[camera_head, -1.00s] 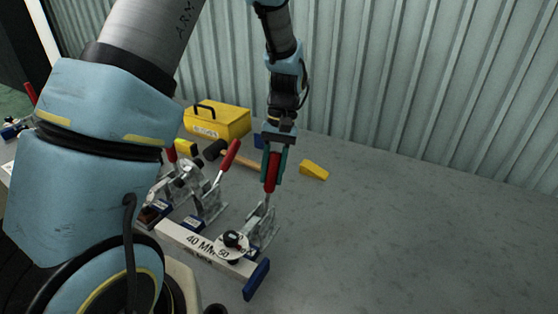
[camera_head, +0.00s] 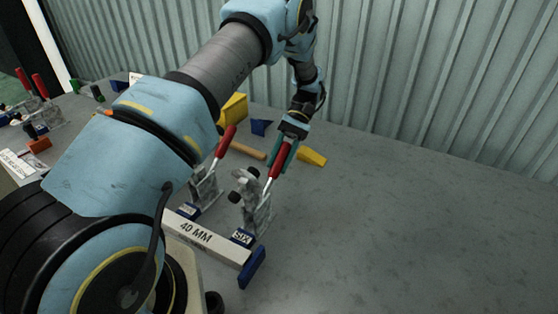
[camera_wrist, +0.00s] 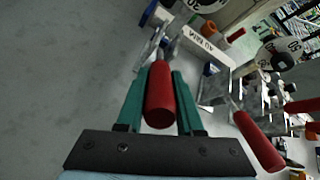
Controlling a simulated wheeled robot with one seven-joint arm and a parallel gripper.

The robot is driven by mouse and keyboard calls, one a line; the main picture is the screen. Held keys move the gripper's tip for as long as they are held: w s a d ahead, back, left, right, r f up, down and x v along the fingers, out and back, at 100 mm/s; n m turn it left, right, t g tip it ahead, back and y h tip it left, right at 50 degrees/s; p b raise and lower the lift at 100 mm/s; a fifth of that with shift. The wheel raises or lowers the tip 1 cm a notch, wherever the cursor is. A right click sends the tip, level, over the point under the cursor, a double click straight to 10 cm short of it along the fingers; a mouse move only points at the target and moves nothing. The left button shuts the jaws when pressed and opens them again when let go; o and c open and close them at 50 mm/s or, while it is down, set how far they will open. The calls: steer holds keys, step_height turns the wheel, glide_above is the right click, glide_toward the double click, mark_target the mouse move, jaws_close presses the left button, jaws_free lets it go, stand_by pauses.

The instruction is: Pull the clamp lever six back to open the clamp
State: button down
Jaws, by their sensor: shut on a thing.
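My gripper (camera_head: 285,152) has its teal fingers on either side of the red lever handle (camera_head: 276,166) of the nearest clamp. In the wrist view the red handle (camera_wrist: 160,98) lies between the two fingers, which are shut on it. The clamp's metal body (camera_head: 256,212) stands by a blue label block (camera_head: 242,237) that seems to read SIX. The handle tilts up and to the right. The clamp's holding arm with black tips (camera_head: 240,184) is raised, apart from the white 40 MM bar (camera_head: 196,233).
A second clamp with a red handle (camera_head: 227,141) stands just left. A yellow wedge (camera_head: 313,157), a wooden tool handle (camera_head: 248,151) and a yellow box (camera_head: 235,109) lie behind. More red-handled clamps (camera_head: 40,86) stand far left. The grey tabletop (camera_head: 400,220) at right is clear.

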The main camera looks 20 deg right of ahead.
steer(key=shift+f, duration=0.1)
stand_by(0.3)
steer(key=c, duration=0.5)
jaws_free()
steer(key=shift+w, duration=0.1)
steer(key=shift+c, duration=0.2)
steer(key=shift+w+d+b, duration=0.3)
steer(key=shift+d+b, duration=0.1)
steer(key=shift+b, duration=0.05)
steer(key=b+v, duration=0.2)
steer(key=v, duration=0.4)
steer(key=shift+r+b, duration=0.35)
steer(key=shift+r, duration=0.05)
steer(key=shift+w+d, duration=0.1)
